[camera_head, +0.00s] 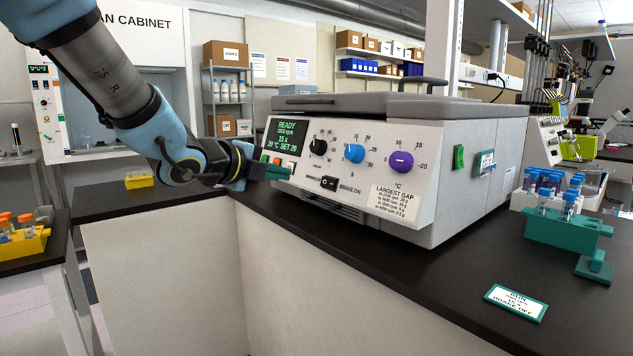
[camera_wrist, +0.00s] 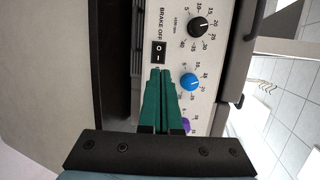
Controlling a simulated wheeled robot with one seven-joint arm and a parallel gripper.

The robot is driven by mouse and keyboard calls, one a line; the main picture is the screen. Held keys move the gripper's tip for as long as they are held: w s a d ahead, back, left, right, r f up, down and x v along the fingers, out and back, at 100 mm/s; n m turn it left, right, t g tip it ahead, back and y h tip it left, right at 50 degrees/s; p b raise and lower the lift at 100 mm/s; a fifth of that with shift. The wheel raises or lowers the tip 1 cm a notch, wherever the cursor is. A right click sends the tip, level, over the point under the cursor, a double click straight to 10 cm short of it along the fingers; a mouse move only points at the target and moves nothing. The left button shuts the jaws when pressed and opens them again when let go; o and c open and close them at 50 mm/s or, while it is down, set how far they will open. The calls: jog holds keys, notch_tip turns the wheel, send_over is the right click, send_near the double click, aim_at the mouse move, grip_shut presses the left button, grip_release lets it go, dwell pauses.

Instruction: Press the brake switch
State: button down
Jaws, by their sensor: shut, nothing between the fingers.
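The brake switch (camera_head: 329,183) is a small black rocker on the lower front panel of the grey centrifuge (camera_head: 420,200), with BRAKE ON printed to its right. In the wrist view the switch (camera_wrist: 158,52) shows its O and I marks, with BRAKE OFF printed beside it. My gripper (camera_head: 288,172) has teal fingers, closed together and empty, in front of the panel and left of the switch in the head view. In the wrist view the fingertips (camera_wrist: 160,71) appear just below the switch. I cannot tell whether they touch the panel.
Black (camera_head: 318,147), blue (camera_head: 354,153) and purple (camera_head: 401,162) knobs sit beside the green READY display (camera_head: 287,135). A teal tube rack (camera_head: 568,232) and a label card (camera_head: 515,303) lie on the dark bench to the right. The bench front is clear.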

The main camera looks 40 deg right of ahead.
aim_at(323, 181)
jog(key=p+x, duration=0.2)
jog(key=x, duration=1.1)
jog(key=shift+w+d+p, duration=0.15)
jog(key=shift+d+p, duration=0.25)
jog(key=shift+d+f, duration=0.1)
jog(key=shift+w+d+f+b, duration=0.1)
jog(key=shift+f+b, duration=0.1)
jog(key=shift+b, duration=0.2)
jog(key=shift+d+r, duration=0.1)
jog(key=shift+r, duration=0.05)
